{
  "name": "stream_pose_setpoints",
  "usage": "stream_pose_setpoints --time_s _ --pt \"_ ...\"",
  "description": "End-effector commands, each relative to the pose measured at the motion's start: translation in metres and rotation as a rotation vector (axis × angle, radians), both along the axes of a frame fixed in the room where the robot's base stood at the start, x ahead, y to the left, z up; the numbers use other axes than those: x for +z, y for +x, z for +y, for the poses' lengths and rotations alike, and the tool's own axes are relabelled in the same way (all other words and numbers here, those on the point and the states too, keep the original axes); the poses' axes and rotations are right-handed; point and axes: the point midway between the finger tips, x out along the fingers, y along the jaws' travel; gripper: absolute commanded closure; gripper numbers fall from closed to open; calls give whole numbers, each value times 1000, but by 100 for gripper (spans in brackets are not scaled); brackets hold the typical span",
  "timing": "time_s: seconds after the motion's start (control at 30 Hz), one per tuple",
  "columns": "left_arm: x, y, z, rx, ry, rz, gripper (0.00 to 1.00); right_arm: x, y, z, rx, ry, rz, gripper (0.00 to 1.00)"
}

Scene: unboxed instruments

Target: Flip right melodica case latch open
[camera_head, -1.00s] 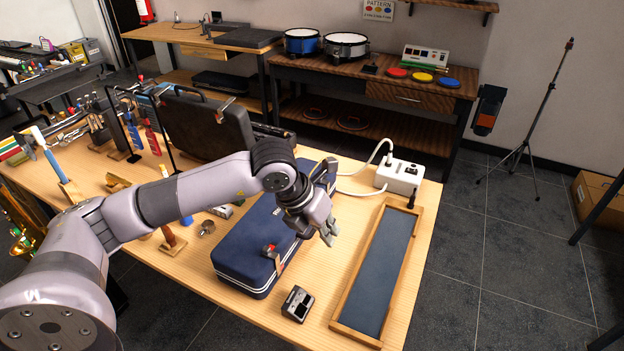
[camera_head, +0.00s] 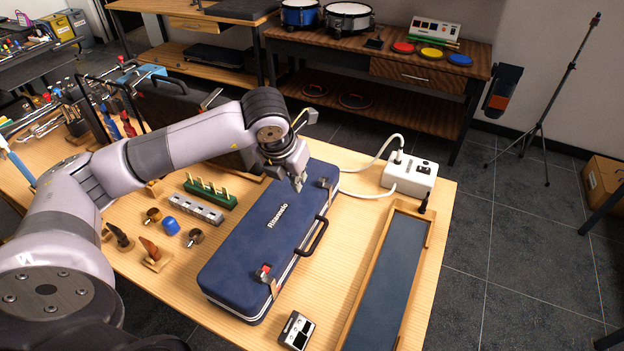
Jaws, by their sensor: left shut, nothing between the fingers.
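The dark blue melodica case (camera_head: 262,232) lies on the wooden table with its lid shut and its black handle (camera_head: 314,237) facing right. One latch (camera_head: 265,274), with a red part, is at the near end of its front edge. The other latch (camera_head: 325,183) is at the far end; whether each is open or shut is too small to tell. My left gripper (camera_head: 299,184) is shut and empty, fingers pointing down over the far part of the case, just left of the far latch. A gap to the lid is hard to judge. My right gripper is out of view.
A wooden tray with a dark lining (camera_head: 378,279) lies right of the case. A white power box (camera_head: 409,173) with cables stands behind. A small grey device (camera_head: 296,330) lies in front. Small parts and a green rack (camera_head: 210,191) are on the left.

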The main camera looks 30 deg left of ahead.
Motion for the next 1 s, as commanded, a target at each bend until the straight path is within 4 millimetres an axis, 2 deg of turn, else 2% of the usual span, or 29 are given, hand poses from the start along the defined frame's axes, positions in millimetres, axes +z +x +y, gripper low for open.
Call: stream_pose_setpoints --time_s 0.17,0.33,0.77,0.83,1.0 --pt "-1 0 0 0 -1 1 100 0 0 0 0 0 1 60" --pt "-14 5 -1 -1 -2 4 100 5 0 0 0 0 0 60" --pt "-95 39 1 1 -1 4 100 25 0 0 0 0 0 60" --pt "-90 52 2 0 -2 -2 100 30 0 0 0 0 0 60" --pt "-92 69 2 -1 -2 0 100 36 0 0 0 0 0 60"
